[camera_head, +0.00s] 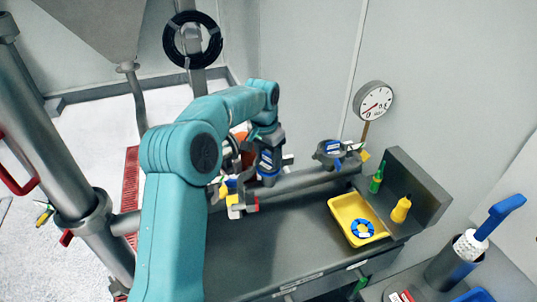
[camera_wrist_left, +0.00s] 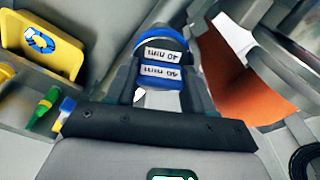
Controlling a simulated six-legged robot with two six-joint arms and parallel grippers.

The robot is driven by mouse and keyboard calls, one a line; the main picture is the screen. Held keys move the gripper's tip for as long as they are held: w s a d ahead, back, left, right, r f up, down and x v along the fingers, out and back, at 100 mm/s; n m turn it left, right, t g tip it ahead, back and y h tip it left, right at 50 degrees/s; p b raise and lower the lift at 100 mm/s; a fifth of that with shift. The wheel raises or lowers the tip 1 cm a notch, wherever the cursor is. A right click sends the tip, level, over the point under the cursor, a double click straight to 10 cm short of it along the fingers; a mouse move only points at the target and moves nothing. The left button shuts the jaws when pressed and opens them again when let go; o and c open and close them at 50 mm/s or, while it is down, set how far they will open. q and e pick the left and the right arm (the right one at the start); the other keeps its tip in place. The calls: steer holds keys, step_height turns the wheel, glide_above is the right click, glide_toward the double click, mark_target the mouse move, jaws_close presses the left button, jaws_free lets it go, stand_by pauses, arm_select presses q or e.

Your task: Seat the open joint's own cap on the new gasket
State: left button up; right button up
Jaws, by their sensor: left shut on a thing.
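My left gripper (camera_head: 268,152) is shut on a blue-banded cap (camera_wrist_left: 163,46) with a white "40 mm" label. Right below it in the left wrist view is a second blue band (camera_wrist_left: 160,76) with its own "40 mm" label. The two bands look in line and very close. I cannot tell whether they touch, and no gasket shows between them. In the head view, the held cap is above the pipe (camera_head: 300,181), largely covered by my arm and fingers. My right gripper is not in view.
A yellow tray (camera_head: 338,206) holding a blue segmented ring (camera_head: 362,228) sits on the bench to the right. A green bottle (camera_head: 377,178) and a yellow bottle (camera_head: 401,209) stand beside it. Another blue-labelled fitting (camera_head: 331,152) and a dial gauge (camera_head: 373,100) stand behind.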

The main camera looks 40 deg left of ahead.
arm_select(q)
steer(key=shift+f, duration=0.35)
steer(key=o, duration=1.2)
steer(key=shift+d+r, duration=0.1)
steer(key=shift+d, duration=0.05)
steer(key=shift+a, duration=0.25)
